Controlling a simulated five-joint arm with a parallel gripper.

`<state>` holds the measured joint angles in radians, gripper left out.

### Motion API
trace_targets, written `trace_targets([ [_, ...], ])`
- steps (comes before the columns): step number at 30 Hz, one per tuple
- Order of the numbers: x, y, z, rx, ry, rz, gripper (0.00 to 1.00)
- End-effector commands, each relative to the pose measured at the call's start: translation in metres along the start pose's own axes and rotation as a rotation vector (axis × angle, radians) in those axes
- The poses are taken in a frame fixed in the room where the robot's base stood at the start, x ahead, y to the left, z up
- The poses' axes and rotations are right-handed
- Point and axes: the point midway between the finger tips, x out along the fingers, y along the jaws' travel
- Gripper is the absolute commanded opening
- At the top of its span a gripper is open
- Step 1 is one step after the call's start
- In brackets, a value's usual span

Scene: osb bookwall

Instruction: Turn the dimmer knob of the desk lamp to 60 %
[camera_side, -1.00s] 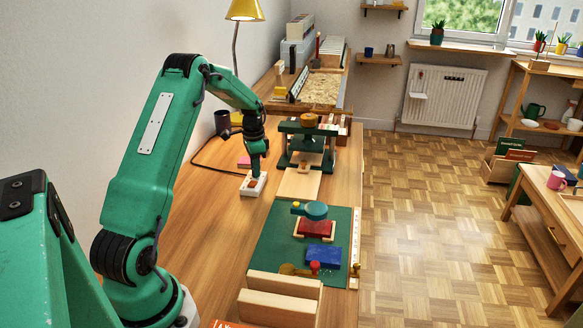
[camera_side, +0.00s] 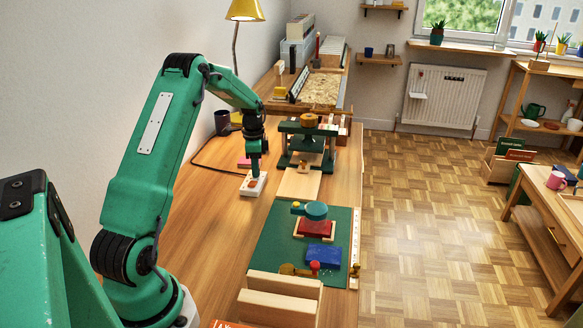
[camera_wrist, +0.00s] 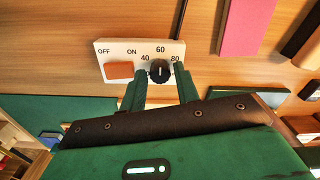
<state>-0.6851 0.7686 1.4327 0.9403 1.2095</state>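The white dimmer box (camera_wrist: 108,50) carries an orange switch (camera_wrist: 118,70) by the OFF and ON marks. Its round black dimmer knob (camera_wrist: 159,71) sits by the marks 40, 60 and 80. A pale mark shows on the knob, but its exact setting is too small to read. My gripper (camera_wrist: 160,76) is open, with one green finger on each side of the knob and a gap visible on both sides. In the side view my gripper (camera_side: 254,172) points down over the box (camera_side: 252,189). The desk lamp's yellow shade (camera_side: 244,10) is at the top.
A pink block (camera_wrist: 245,25) lies near the box, and a black cord (camera_wrist: 180,18) runs from it. The green stand (camera_side: 306,130) and green mat (camera_side: 266,245) are to the right. The wooden desk left of the box is clear.

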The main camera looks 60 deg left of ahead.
Motion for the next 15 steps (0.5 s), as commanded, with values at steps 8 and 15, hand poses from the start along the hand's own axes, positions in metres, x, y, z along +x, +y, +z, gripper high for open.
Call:
trace_targets([
  [8,0.0014,0.0000,-0.0001,-0.001,0.000,0.000,0.44],
  [15,-0.0040,-0.0003,-0.0002,-0.001,0.000,-0.001,0.44],
])
